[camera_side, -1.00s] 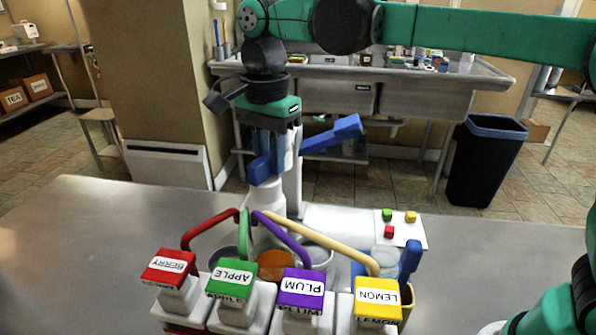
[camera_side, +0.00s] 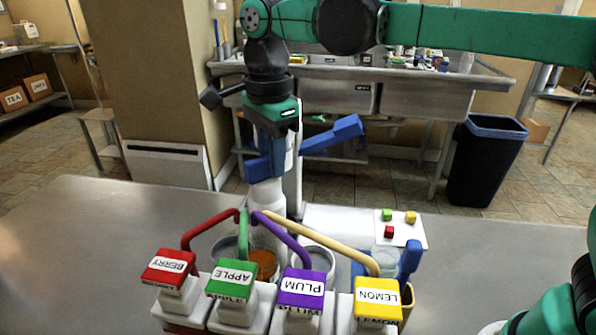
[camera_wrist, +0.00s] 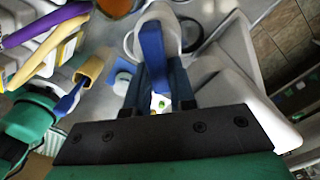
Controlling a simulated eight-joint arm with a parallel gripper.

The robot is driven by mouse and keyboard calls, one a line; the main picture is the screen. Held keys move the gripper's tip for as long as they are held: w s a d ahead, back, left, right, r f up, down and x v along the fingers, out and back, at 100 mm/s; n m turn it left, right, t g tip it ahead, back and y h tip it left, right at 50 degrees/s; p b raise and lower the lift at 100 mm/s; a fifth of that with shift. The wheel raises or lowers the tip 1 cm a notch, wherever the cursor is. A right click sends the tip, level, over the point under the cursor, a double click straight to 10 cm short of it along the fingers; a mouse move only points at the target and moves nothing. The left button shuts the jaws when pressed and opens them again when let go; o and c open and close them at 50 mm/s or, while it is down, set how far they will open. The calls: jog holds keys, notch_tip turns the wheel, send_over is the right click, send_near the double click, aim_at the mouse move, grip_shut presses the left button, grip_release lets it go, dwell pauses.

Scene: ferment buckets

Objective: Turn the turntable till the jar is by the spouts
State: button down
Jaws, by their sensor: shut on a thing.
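My gripper (camera_side: 272,168) is shut on a blue handle (camera_side: 330,137) above a white post; in the wrist view the handle (camera_wrist: 152,52) stands between my fingers. A round container with orange contents (camera_side: 263,263) sits behind the taps, seen between the green spout (camera_side: 244,228) and the purple spout (camera_side: 283,234); it also shows at the top of the wrist view (camera_wrist: 117,5). A red spout (camera_side: 208,226) and a yellow spout (camera_side: 320,240) flank them. A pale round container (camera_side: 319,258) is to its right. The taps hide most of the turntable.
Tap blocks labelled BERRY (camera_side: 169,266), APPLE (camera_side: 231,279), PLUM (camera_side: 302,287) and LEMON (camera_side: 378,298) stand in front. A tan cup (camera_wrist: 92,66) holds a blue-handled tool (camera_side: 410,260). A white board (camera_side: 405,238) bears small coloured cubes. The left table top (camera_side: 80,250) is clear.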

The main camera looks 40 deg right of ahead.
dwell(0.4)
jog(key=c, duration=0.7)
grip_release()
jog(key=shift+c, duration=0.2)
jog(key=shift+r, duration=2.8)
jog(key=s+d+f+n+t, duration=0.7)
jog(key=s+d+f+n, duration=0.2)
jog(key=n, duration=0.9)
jog(key=d+f, duration=0.2)
jog(key=d, duration=0.2)
jog(key=shift+s, duration=0.35)
